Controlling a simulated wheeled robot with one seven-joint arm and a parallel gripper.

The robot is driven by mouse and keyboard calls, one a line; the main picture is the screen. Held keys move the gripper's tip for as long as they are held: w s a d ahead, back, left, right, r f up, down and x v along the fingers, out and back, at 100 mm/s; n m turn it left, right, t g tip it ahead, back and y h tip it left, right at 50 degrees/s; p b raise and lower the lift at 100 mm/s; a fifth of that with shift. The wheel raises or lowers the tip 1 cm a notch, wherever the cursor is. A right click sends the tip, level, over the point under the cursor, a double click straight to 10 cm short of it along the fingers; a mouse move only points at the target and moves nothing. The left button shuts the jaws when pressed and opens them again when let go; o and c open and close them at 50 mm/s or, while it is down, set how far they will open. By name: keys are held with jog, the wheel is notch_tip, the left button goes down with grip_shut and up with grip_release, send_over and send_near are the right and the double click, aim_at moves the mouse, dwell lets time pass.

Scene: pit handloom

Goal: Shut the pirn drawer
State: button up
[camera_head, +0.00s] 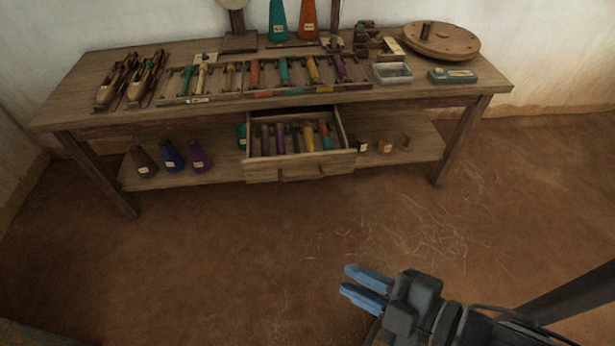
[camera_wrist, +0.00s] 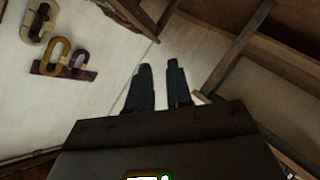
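The pirn drawer (camera_head: 300,168) is pulled out from under the wooden table and stands open, its front facing me. Several coloured pirns (camera_head: 290,138) lie side by side in it. Its front board has dark handles low on it. My gripper (camera_head: 356,284) is at the lower right in the head view, well in front of the drawer and apart from it. Its two blue fingers point left with a gap between them and nothing in it. In the wrist view the two dark fingers (camera_wrist: 160,85) also stand apart, with wall behind them; the drawer is not in that view.
The table top (camera_head: 430,95) carries a pirn rack, shuttles (camera_head: 125,82), cones and a round wooden disc (camera_head: 441,40). Yarn cones (camera_head: 171,155) stand on the lower shelf (camera_head: 225,171). The earthen floor (camera_head: 250,250) before the drawer is clear except for loose thread scraps (camera_head: 440,235).

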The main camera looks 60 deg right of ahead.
jog(key=w+d+f+n+b, duration=0.1)
jog(key=f+n, duration=0.1)
jog(key=f, duration=0.1)
jog(key=w+d+f+n+h+b, duration=0.1)
jog(key=w+f+n+b, duration=0.1)
jog(key=f, duration=0.2)
jog(key=w+d+f+n+h+b, duration=0.1)
jog(key=w+f, duration=0.1)
jog(key=f, duration=0.1)
jog(key=shift+w+d+f+n+g, duration=0.2)
jog(key=shift+w+f+n+g, duration=0.05)
jog(key=shift+f+n+g, duration=0.15)
jog(key=c, duration=0.3)
jog(key=w+d+f+n+h+b, duration=0.3)
jog(key=w+d+f+n+b, duration=0.2)
jog(key=shift+w+f+g+h, duration=0.1)
jog(key=shift+f+g+h, duration=0.1)
jog(key=shift+g+h, duration=0.15)
grip_shut()
jog(key=n+h+b, duration=0.6)
jog(key=n+h, duration=0.1)
send_near(307, 158)
jog(key=shift+g, duration=0.25)
jog(key=x, duration=0.3)
jog(key=b+x, duration=0.1)
jog(key=x, duration=0.2)
jog(key=shift+w+d+r, duration=0.2)
jog(key=shift+w+d, duration=0.05)
jog(key=shift+w, duration=0.05)
jog(key=shift+w+d, duration=0.1)
